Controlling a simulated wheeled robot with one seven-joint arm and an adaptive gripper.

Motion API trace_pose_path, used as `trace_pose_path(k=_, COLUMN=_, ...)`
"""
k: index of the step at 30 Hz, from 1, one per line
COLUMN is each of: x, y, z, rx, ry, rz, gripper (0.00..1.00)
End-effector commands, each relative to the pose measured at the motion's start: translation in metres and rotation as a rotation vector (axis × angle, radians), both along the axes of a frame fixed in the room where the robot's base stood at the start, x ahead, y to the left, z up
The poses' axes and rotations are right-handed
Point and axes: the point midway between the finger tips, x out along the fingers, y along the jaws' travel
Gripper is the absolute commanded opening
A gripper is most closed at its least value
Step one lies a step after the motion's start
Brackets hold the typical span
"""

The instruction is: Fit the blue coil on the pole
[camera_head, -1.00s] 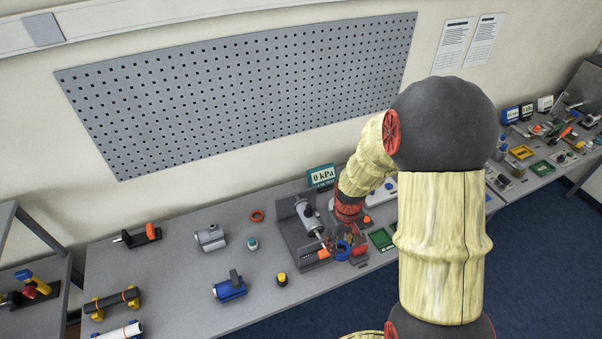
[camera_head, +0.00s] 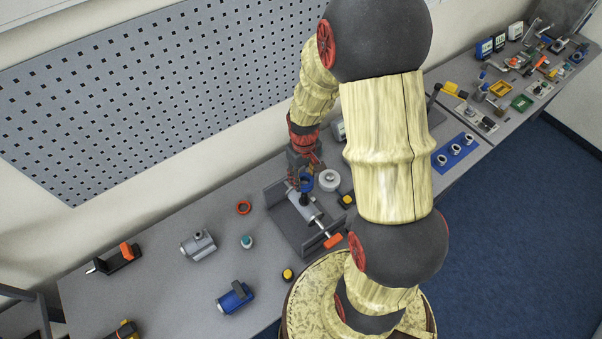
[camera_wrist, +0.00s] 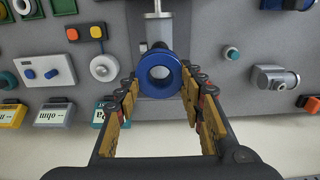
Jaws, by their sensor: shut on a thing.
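The blue coil (camera_wrist: 146,85) is a thick blue ring, held between the fingertips of my gripper (camera_wrist: 160,92) in the wrist view. Its open hole faces the camera. In the head view the coil (camera_head: 307,182) is below my gripper (camera_head: 304,174), over the far end of a grey cylinder (camera_head: 303,207) on the bench fixture. The post's tip is hidden by the coil and fingers.
The fixture's dark grey base (camera_head: 284,222) and orange handle (camera_head: 334,240) are close by.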

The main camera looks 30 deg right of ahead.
Motion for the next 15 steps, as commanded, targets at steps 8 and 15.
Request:
trace_pose_path(k=8, x=0.000, y=0.000, z=-0.003, rx=0.000, ry=-0.001, rz=-0.001, gripper=0.11)
trace_pose_path(k=15, x=0.000, y=0.000, z=-0.019, rx=0.000, ry=0.000, rz=-0.001, gripper=0.11)
